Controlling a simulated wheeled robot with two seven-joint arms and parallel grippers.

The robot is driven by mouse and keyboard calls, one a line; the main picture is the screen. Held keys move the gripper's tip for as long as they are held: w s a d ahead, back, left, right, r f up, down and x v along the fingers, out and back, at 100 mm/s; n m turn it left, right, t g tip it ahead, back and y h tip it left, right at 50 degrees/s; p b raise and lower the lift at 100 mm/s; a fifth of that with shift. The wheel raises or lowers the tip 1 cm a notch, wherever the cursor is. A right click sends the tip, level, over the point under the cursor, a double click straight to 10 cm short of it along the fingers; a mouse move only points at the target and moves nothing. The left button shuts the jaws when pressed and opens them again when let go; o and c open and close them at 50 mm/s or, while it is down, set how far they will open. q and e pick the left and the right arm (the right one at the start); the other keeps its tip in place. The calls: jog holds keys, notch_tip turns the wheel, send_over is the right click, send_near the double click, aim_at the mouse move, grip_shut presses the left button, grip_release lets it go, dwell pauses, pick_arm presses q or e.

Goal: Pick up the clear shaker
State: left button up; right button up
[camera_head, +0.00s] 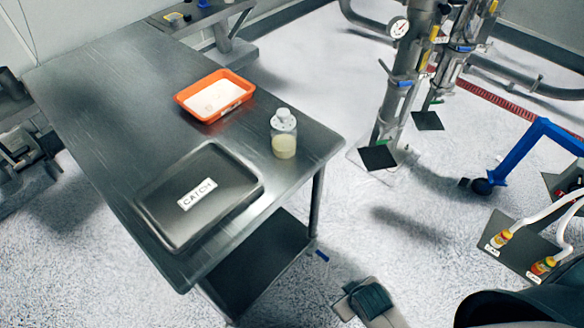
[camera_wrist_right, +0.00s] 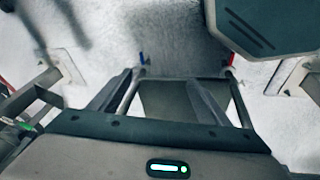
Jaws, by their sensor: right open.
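The clear shaker (camera_head: 284,146) stands upright near the right edge of the dark metal table (camera_head: 120,95) in the head view. It has a white lid with a knob and holds pale yellowish contents. My right gripper (camera_wrist_right: 186,66) is open and empty in the right wrist view, with a finger on each side and a dark panel visible beyond. In the head view, what looks like part of my right arm (camera_head: 372,302) is at the bottom, below and apart from the shaker. The shaker is not visible in the wrist view. My left gripper is not in view.
An orange tray (camera_head: 181,99) with white contents sits behind and left of the shaker. A black tray labelled "CATCH" (camera_head: 165,222) lies at the table's front. The table's left part is clear. Metal pipework (camera_head: 392,115) stands right of the table.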

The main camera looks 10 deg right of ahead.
jog(key=w+r+n+t+h, duration=0.1)
jog(key=w+r+n+t, duration=0.3)
jog(key=w+r+n, duration=0.45)
jog(key=w+r+n+t+h, duration=0.1)
jog(key=w+r+n+t, duration=0.3)
jog(key=r, duration=0.7)
jog(key=n+t+y, duration=0.4)
jog(key=n+t, duration=0.2)
jog(key=n, duration=1.4)
send_near(289, 146)
jog(key=s, duration=0.4)
jog(key=shift+s, duration=0.15)
jog(key=shift+h, duration=0.3)
jog(key=w+p, duration=0.1)
jog(key=w, duration=0.2)
jog(key=w+p, duration=0.1)
jog(key=w, duration=0.3)
jog(key=w+p, duration=0.1)
jog(key=w, duration=0.3)
jog(key=shift+a, duration=0.4)
jog(key=shift+w, duration=0.65)
